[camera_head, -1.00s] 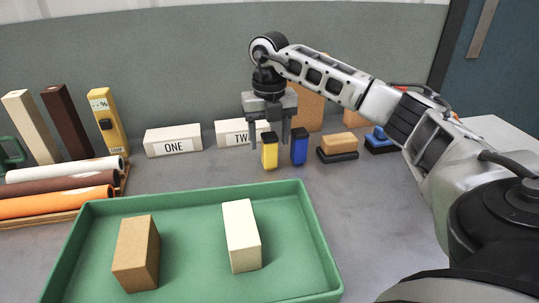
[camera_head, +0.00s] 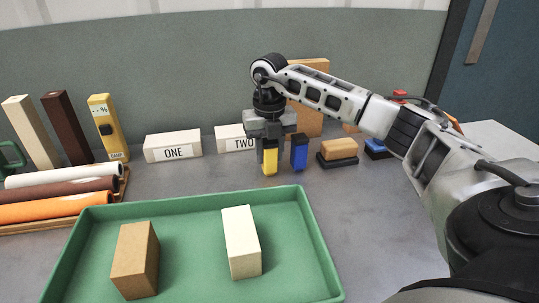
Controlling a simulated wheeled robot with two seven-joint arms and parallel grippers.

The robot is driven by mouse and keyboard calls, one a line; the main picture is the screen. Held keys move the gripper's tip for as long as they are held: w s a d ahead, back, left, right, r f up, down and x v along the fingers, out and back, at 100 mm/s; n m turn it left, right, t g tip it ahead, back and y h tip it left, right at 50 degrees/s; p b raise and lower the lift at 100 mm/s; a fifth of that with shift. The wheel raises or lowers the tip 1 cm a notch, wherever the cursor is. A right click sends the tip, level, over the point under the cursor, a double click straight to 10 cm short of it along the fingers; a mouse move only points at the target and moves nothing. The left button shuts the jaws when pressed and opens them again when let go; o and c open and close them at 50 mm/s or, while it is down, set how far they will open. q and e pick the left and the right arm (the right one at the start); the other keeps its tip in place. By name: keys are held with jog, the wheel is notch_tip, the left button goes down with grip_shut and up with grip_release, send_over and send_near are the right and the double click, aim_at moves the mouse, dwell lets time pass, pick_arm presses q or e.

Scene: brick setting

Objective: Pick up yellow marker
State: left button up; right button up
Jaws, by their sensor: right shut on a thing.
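The yellow marker (camera_head: 270,164) stands upright on the grey table behind the green tray, with a dark top. My right gripper (camera_head: 270,144) is lowered over it from above, with its jaws shut on the marker's upper part. The fingers partly hide the marker's top. A blue marker (camera_head: 299,156) stands upright just to the right, very close to the gripper; I cannot tell whether they touch. My left gripper is not in view.
A green tray (camera_head: 186,204) in front holds a brown block (camera_head: 135,262) and a cream block (camera_head: 241,243). White blocks labelled ONE (camera_head: 173,147) and TWO (camera_head: 231,139) stand behind. A tan-topped dark block (camera_head: 338,152) lies to the right.

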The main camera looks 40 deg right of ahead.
jog(key=shift+r, duration=0.7)
jog(key=s+a+r+p, duration=0.1)
jog(key=s+a+r, duration=0.7)
jog(key=s+r, duration=0.3)
jog(key=shift+a+r, duration=0.25)
jog(key=shift+r, duration=0.05)
jog(key=shift+o, duration=0.9)
jog(key=shift+s, duration=0.1)
